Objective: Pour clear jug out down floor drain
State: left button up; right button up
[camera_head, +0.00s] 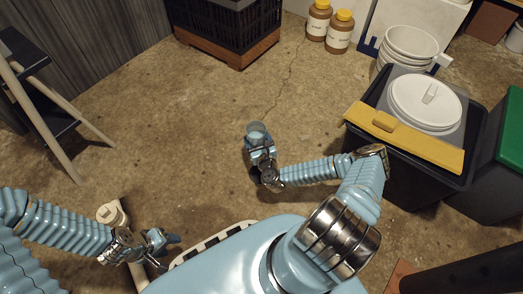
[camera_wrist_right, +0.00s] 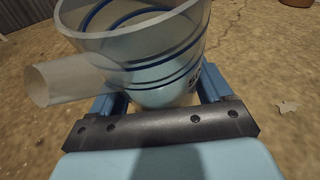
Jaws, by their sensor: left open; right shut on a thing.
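The clear jug (camera_head: 257,131) is a see-through vessel held above the concrete floor, in front of my body in the head view. My right gripper (camera_head: 260,150) is shut on it. In the right wrist view the jug (camera_wrist_right: 135,45) has dark blue bands and a pale tube-like part on its left side, and sits between the blue fingers of the right gripper (camera_wrist_right: 160,98). A pale blue area shows low in the jug; I cannot tell whether it is liquid. My left gripper (camera_head: 168,238) is open and empty, low on the left. I see no floor drain in either view.
Brown jars (camera_head: 329,25), a black crate (camera_head: 235,22) and white buckets (camera_head: 408,45) are at the back. A step stool (camera_head: 45,100) stands left. The middle floor (camera_head: 170,120) is clear.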

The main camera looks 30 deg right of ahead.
jog(key=f, duration=0.1)
jog(key=s+d+f, duration=0.1)
jog(key=shift+s+d+f, duration=0.1)
jog(key=shift+s+f, duration=0.15)
jog(key=shift+f, duration=0.1)
jog(key=shift+s+f+b, duration=0.1)
jog(key=shift+s+b, duration=0.05)
jog(key=shift+b, duration=0.3)
jog(key=shift+s, duration=0.1)
